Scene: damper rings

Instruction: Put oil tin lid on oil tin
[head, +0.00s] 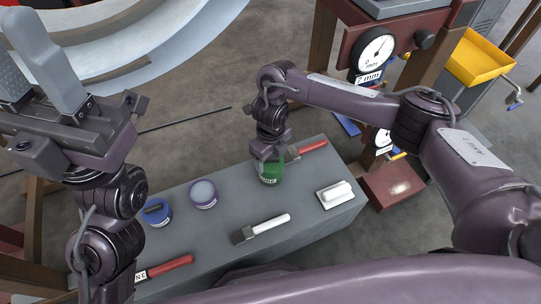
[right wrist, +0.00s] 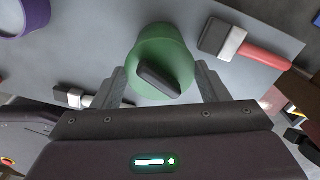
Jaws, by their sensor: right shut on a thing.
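A green tin (head: 271,174) stands on the grey bench top under my right gripper (head: 266,155). In the right wrist view, a green round top with a black bar handle (right wrist: 157,80) sits between the two fingers of my right gripper (right wrist: 162,76), which is shut on it. I cannot tell whether this lid rests on the tin or is just above it. A blue tin (head: 157,212) with a dark handle on top and a purple tin (head: 203,194) with a pale top stand to the left. Labels are too small to read. My left gripper (head: 32,75) is raised, empty and open.
The bench (head: 226,183) also holds a brush with a white handle (head: 262,229), a white-handled block (head: 335,194), a red-handled brush (head: 312,147) and a red-handled tool (head: 165,268). A dial gauge stand (head: 376,48) and yellow tray (head: 476,57) stand beyond, right.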

